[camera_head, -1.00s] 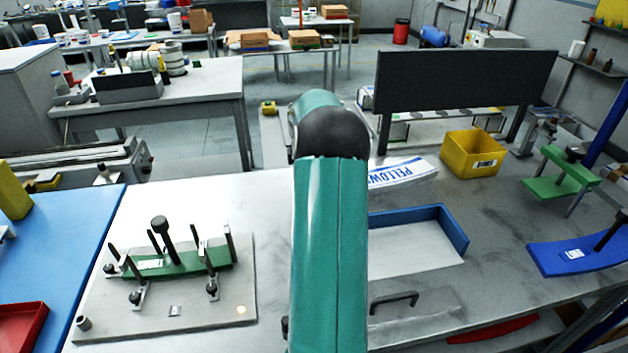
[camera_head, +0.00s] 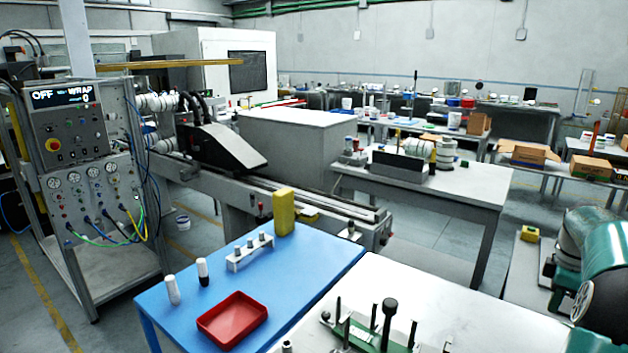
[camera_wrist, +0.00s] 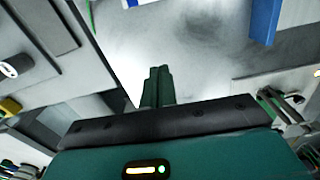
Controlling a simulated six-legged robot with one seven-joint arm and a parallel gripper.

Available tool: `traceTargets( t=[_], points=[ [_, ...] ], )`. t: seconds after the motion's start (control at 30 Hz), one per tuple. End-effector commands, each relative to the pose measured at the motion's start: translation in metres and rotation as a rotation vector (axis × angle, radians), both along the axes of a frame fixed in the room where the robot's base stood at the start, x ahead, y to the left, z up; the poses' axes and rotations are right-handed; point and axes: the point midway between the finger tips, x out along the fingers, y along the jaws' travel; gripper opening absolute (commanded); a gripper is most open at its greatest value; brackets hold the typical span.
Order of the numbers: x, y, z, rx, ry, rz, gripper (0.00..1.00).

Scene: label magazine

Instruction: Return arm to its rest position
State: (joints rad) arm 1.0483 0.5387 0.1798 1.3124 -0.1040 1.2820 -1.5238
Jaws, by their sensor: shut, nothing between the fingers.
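My gripper (camera_wrist: 157,88) shows in the wrist view as two dark green fingers pressed together, with nothing between them. It points over a pale grey worktop (camera_wrist: 190,50) and touches nothing that I can see. In the head view my green arm is at the right edge, partly cut off, and the gripper itself is out of that picture. A blue strip, part of a larger thing, shows at the top right of the wrist view (camera_wrist: 265,20).
A blue table (camera_head: 290,262) holds a red tray (camera_head: 232,318), a yellow block (camera_head: 284,211) and small bottles (camera_head: 203,271). A fixture with black posts (camera_head: 388,325) stands on the white worktop (camera_head: 455,310). A control panel (camera_head: 75,130) reading OFF and WRAP stands at left.

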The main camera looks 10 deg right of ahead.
Motion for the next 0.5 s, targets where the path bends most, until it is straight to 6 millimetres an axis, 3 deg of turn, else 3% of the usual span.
traceTargets(
  t=[0.1, 0.23, 0.37, 0.5],
  points=[
    [0.025, 0.053, 0.029, -0.039, -0.020, -0.028, 0.00],
    [0.043, 0.124, 0.057, -0.078, -0.059, -0.091, 0.00],
    [0.048, 0.192, 0.079, -0.103, -0.109, -0.161, 0.00],
    [0.041, 0.263, 0.094, -0.113, -0.175, -0.237, 0.00]
  ],
)
